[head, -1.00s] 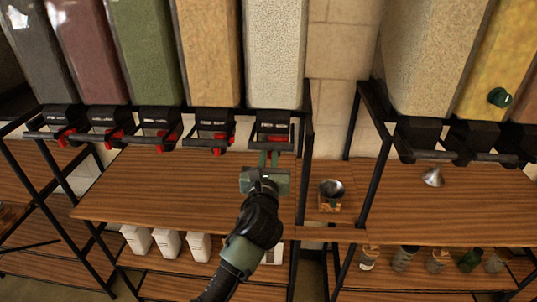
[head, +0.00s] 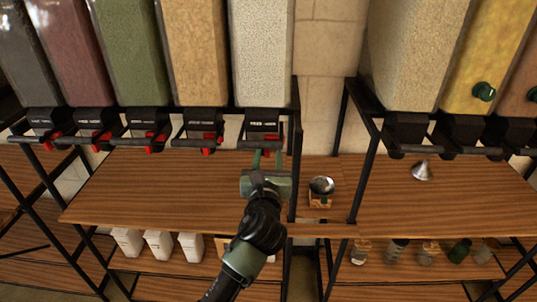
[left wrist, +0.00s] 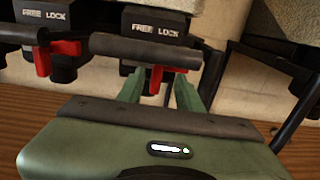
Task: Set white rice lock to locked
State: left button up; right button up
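The white rice dispenser (head: 262,55) is the pale, speckled bin at the right end of the left rack. Its black valve block (head: 262,122) carries a dark horizontal handle bar and a red lock lever. The block also shows in the left wrist view with the words FREE and LOCK (left wrist: 155,24). The red lever (left wrist: 155,78) hangs below the bar there. My left gripper (head: 267,160) is just below and in front of the valve. Its green fingers are apart, with the lever showing between them; I cannot tell whether they touch it. My right gripper is not in view.
Several neighbouring dispensers with red levers (head: 152,138) line the rack to the left. A black rack post (head: 295,180) stands close on the right. A dark funnel on a wooden stand (head: 320,200) and a metal funnel (head: 422,170) stand further right. The wooden shelf (head: 150,185) is clear.

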pick_arm(q)
jog(key=s+b, duration=0.1)
jog(key=s, duration=0.5)
jog(key=shift+s, duration=0.35)
